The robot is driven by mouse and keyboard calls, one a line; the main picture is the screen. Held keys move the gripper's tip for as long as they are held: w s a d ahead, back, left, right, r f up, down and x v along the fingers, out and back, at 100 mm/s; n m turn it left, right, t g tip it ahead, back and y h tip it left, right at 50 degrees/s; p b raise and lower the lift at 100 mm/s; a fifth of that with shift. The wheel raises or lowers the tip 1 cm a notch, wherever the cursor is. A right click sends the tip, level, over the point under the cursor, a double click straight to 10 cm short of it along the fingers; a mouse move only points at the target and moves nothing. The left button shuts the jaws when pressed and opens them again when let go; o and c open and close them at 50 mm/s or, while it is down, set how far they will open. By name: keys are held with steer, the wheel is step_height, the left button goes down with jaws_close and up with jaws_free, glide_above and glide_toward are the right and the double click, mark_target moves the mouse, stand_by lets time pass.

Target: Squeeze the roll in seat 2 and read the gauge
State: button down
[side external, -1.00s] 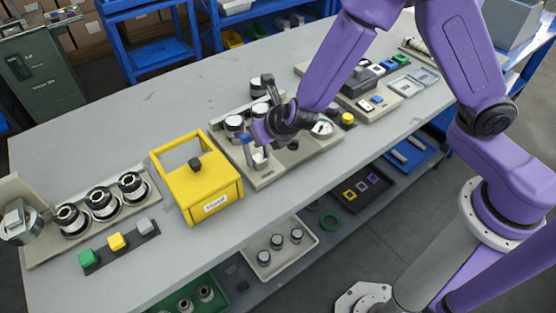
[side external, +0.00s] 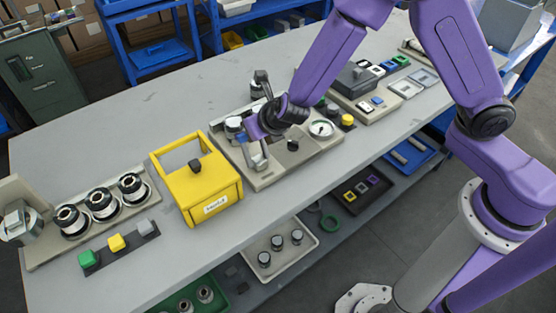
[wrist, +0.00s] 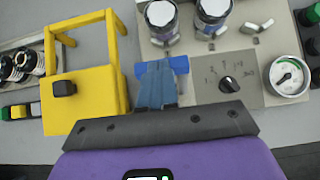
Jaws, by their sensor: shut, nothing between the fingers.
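The beige fixture (side external: 268,178) stands mid-table. Two silver-topped rolls stand upright on it in the wrist view, a left one (wrist: 160,16) and a right one (wrist: 212,14). I cannot read the seat numbers. A round white gauge (wrist: 290,76), also in the side view (side external: 321,129), shows a green arc and dark needle; its value is too small to read. A black selector knob (wrist: 229,84) sits between numbered marks. My gripper (wrist: 157,75) is shut and empty, over the fixture's left part, below the left roll in the wrist view.
A yellow framed box (side external: 205,190) stands close left of the fixture. Further left is a rack of several dark rolls (side external: 102,202), with coloured blocks (side external: 117,242) in front. A yellow button (side external: 347,119) and other stations stand to the right.

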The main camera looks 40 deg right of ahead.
steer(key=w+r+v, duration=0.1)
steer(key=v, duration=1.2)
steer(key=shift+w+r, duration=0.1)
steer(key=shift+w, duration=0.05)
